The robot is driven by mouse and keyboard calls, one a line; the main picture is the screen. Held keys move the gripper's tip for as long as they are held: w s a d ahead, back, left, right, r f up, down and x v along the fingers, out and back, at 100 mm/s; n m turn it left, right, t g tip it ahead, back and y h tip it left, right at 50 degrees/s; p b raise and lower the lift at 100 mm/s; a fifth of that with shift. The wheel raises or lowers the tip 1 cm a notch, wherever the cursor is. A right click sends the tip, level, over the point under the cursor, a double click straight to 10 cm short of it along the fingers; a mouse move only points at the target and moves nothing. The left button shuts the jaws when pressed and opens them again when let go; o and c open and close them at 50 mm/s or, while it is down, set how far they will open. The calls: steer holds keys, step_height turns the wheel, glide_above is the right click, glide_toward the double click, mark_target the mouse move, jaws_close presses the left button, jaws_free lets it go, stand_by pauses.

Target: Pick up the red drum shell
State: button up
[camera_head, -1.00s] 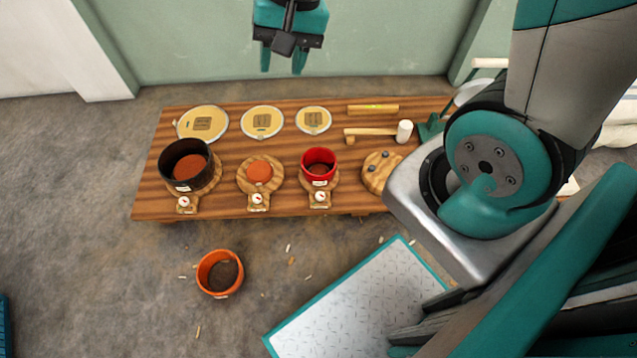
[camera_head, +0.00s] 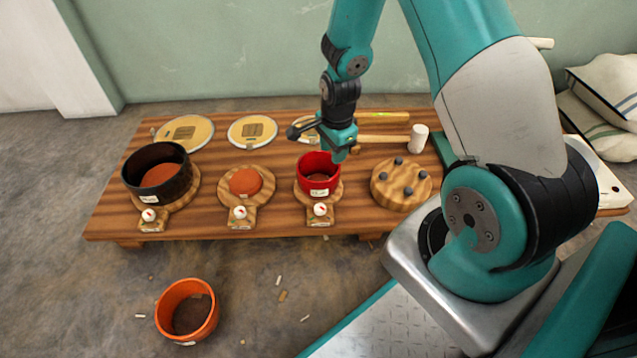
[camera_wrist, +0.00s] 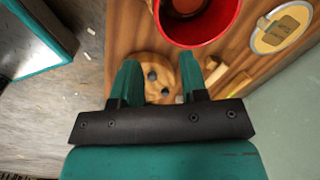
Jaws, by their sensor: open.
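The red drum shell (camera_head: 318,174) stands upright on a round wooden stand on the bench. It is an open cylinder with a pale label on its front, and its inside looks brown. My gripper (camera_head: 338,152) is above the bench at the shell's back right rim, overlapping it in the head view. In the wrist view the shell (camera_wrist: 200,42) lies ahead of the fingers, cut off by the top edge. My gripper (camera_wrist: 160,80) is open there, with nothing between its two teal fingers. Whether a finger touches the shell cannot be told.
A black drum shell (camera_head: 158,190) and an orange disc (camera_head: 246,181) sit on stands to the left. A peg block (camera_head: 402,185) and a mallet (camera_head: 419,138) are to the right. Drumheads (camera_head: 252,131) lie behind. An orange shell (camera_head: 187,311) stands on the floor.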

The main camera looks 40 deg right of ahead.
mark_target(330, 178)
steer(key=f+b, duration=0.1)
steer(key=f, duration=0.1)
steer(key=f+b, duration=0.1)
steer(key=f, duration=0.2)
steer(key=f+b, duration=0.2)
steer(key=f, duration=0.1)
steer(key=shift+w, duration=0.3)
step_height(330, 178, down, 5)
steer(key=b, duration=0.4)
steer(key=shift+w+d, duration=0.1)
steer(key=shift+w, duration=0.05)
jaws_close()
